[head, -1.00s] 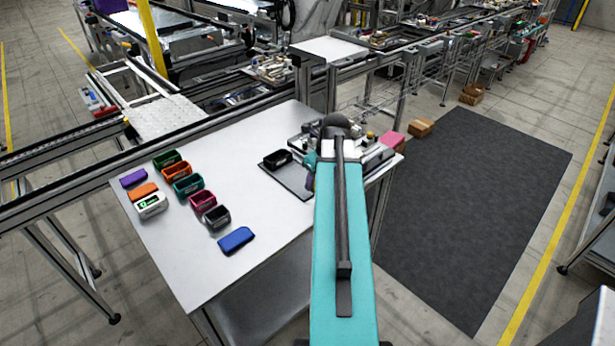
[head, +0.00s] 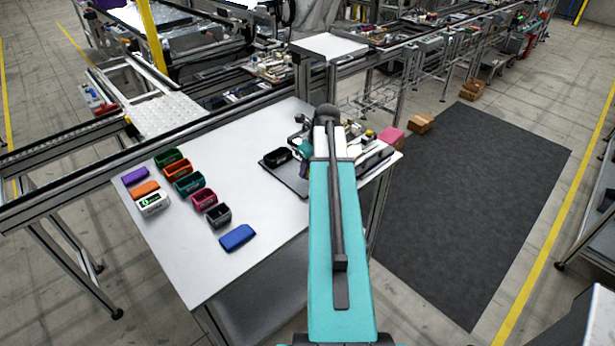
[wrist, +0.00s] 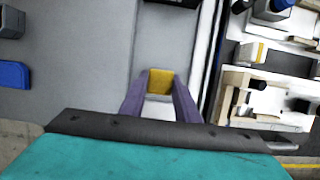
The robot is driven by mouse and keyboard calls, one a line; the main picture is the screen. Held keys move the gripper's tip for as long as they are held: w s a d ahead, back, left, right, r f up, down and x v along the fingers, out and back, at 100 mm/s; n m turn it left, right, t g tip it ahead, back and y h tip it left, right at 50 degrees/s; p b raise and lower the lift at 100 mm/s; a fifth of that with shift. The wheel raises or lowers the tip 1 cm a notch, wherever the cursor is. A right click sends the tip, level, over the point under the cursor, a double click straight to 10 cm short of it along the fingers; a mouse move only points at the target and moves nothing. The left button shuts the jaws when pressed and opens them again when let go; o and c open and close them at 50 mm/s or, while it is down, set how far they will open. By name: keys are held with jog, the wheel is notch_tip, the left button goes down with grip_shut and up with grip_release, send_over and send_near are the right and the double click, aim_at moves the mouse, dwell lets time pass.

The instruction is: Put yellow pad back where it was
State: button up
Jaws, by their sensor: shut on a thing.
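The yellow pad (wrist: 160,80) shows in the wrist view between the tips of the two purple fingers of my gripper (wrist: 159,90). My gripper is shut on it, above a flat grey tray (wrist: 172,32). In the head view my arm hides the pad and most of my gripper. The tray (head: 292,183) lies there on the white table, just left of my arm, with a black bin (head: 276,158) on it. How high the pad is above the tray is hard to tell.
A fixture with several parts (wrist: 265,90) stands right of the tray. A pink block (head: 391,138) is at the table's right end. Several coloured bins and pads, including a blue pad (head: 237,237), stand on the left. The white table (head: 255,200) is clear between them and the tray.

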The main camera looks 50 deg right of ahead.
jog(key=shift+f, duration=0.1)
jog(key=shift+f+p, duration=0.8)
jog(key=shift+f, duration=0.8)
jog(key=shift+f, duration=0.15)
jog(key=o, duration=1)
jog(key=shift+r, duration=0.25)
jog(key=b+v, duration=0.2)
jog(key=v, duration=0.9)
jog(key=shift+r+b, duration=0.4)
jog(key=shift+s, duration=0.2)
